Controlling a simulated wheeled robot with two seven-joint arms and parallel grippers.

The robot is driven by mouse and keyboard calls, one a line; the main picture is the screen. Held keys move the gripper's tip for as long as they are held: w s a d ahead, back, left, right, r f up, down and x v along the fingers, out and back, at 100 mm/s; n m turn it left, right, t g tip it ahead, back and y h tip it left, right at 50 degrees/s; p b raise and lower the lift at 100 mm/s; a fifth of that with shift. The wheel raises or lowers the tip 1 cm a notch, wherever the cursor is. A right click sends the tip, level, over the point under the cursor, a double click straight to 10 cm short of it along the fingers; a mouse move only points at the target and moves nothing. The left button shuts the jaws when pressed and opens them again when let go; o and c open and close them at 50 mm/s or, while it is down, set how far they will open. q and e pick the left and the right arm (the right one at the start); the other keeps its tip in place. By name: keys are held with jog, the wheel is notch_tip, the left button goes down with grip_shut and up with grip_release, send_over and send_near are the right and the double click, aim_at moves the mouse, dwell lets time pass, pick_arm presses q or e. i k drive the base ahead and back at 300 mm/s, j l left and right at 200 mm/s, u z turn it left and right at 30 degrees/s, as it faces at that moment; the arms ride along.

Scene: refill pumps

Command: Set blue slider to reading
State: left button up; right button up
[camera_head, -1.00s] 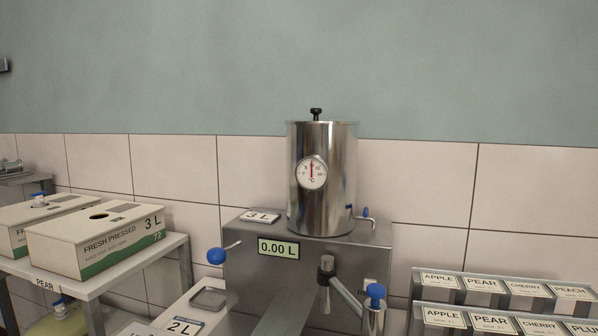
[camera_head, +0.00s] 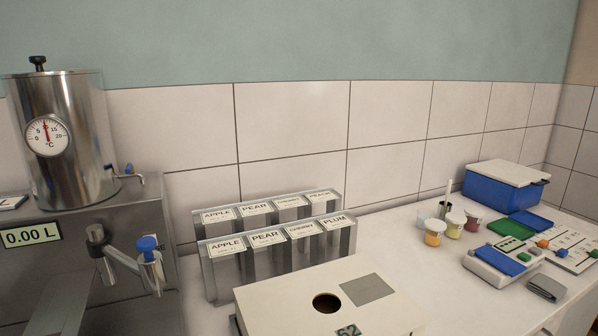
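A round thermometer dial (camera_head: 46,136) marked °C is on the steel tank (camera_head: 82,170) at the left. Its red needle points about straight up, near 10. Neither of my grippers is in view.
A steel pump with a 0.00 L display (camera_head: 31,236) stands below the tank. Labelled fruit holders (camera_head: 272,245) and a white carton with a hole (camera_head: 290,300) are in the middle. Small jars (camera_head: 455,222) and a blue cooler box (camera_head: 500,188) stand at right. White counter between is clear.

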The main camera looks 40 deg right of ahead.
aim_at(562, 253)
jog(key=z, duration=2.8)
jog(key=i+l+z, duration=0.15)
jog(key=i, duration=0.25)
jog(key=i+l+z, duration=0.15)
jog(key=i, duration=0.3)
jog(key=i+l+z, duration=0.15)
jog(key=i, duration=0.3)
